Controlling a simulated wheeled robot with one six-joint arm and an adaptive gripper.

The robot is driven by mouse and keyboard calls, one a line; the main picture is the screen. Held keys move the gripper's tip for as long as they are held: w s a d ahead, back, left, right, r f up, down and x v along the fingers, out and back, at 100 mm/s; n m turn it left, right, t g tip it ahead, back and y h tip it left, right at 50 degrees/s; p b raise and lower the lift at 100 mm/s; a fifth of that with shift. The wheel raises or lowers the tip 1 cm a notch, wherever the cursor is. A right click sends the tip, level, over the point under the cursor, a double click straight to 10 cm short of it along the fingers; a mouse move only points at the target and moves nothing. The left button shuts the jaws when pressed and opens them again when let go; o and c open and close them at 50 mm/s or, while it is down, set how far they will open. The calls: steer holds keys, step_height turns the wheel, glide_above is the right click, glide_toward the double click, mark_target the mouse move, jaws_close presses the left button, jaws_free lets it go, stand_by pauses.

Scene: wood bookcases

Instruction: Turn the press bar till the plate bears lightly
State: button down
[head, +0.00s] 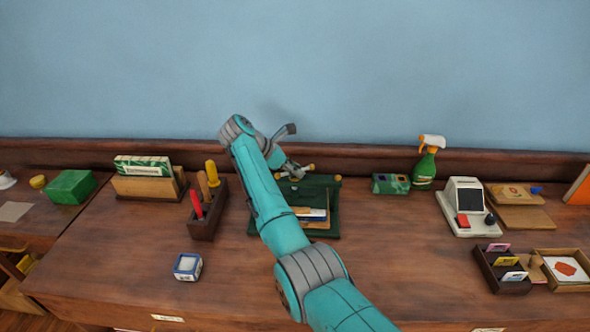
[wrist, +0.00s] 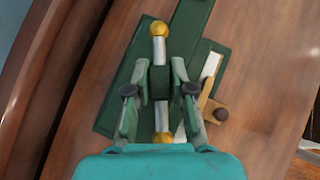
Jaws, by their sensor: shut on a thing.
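A dark green press (head: 334,196) stands near the back of the desk, partly hidden behind my arm. Its press bar, grey with yellow ball ends (head: 311,167), lies across the top. In the wrist view the press bar (wrist: 159,50) runs up and down through a dark green hub. My gripper (wrist: 160,78) has its fingers on either side of the hub and is shut on the middle of the bar. In the head view my gripper (head: 293,171) is over the press top. Pale and blue flat items (head: 312,213) lie inside the press. Whether the plate touches them is hidden.
A tool holder (head: 204,226) with red and yellow handles stands left of the press. A green box (head: 390,184) and spray bottle (head: 425,170) stand right. The wall rail (head: 380,158) runs close behind.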

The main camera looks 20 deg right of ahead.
steer(key=c, duration=1)
jaws_free()
steer(key=shift+a, duration=0.1)
steer(key=v, duration=1.2)
